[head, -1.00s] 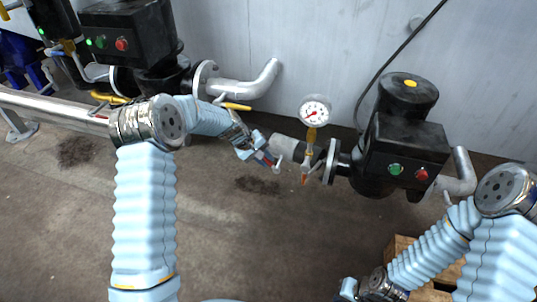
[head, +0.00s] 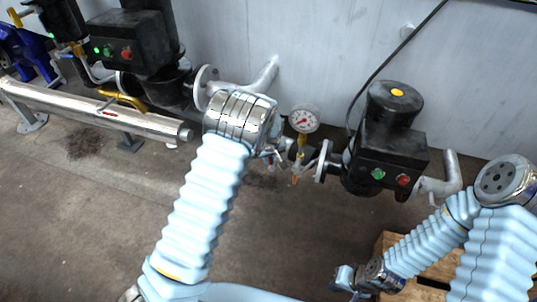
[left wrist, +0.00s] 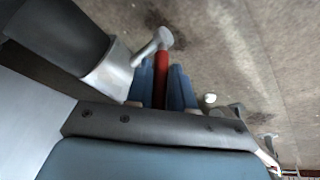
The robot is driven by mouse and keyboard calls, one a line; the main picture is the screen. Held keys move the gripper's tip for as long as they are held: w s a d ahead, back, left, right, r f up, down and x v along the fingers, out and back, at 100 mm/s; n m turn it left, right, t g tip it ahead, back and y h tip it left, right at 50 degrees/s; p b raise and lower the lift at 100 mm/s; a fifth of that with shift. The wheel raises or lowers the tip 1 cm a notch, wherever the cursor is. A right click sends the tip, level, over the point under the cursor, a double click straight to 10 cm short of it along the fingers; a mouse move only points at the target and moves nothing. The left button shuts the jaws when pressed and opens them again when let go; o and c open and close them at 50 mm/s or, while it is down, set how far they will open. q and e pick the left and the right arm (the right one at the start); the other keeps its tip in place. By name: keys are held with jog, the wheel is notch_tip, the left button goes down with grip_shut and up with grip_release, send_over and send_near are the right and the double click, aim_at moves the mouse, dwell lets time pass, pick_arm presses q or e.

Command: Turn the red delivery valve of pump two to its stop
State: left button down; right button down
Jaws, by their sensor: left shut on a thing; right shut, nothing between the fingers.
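The red valve lever (left wrist: 162,66) shows in the left wrist view, running from a grey metal stem (left wrist: 158,42) back between the blue fingers. My left gripper (left wrist: 164,84) is shut on this lever, one finger on each side. In the head view my left gripper (head: 272,154) is mostly hidden behind my forearm, close to the pipe left of the pressure gauge; the red lever cannot be made out there. The black pump (head: 385,150) with a yellow dot on top stands just right of the gauge. My right gripper (head: 344,280) is shut and empty at the bottom, far from the valve.
A pressure gauge (head: 304,118) on a brass fitting stands close to my left gripper. Another black pump (head: 130,45), flanged grey pipes and a long shiny pipe (head: 110,115) lie to the left. A wooden pallet (head: 430,290) is at lower right. The floor between is open.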

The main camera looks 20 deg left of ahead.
pick_arm(q)
jog(key=shift+d, duration=0.2)
jog(key=c, duration=1.1)
grip_release()
jog(key=shift+a, duration=0.1)
jog(key=v, duration=1.2)
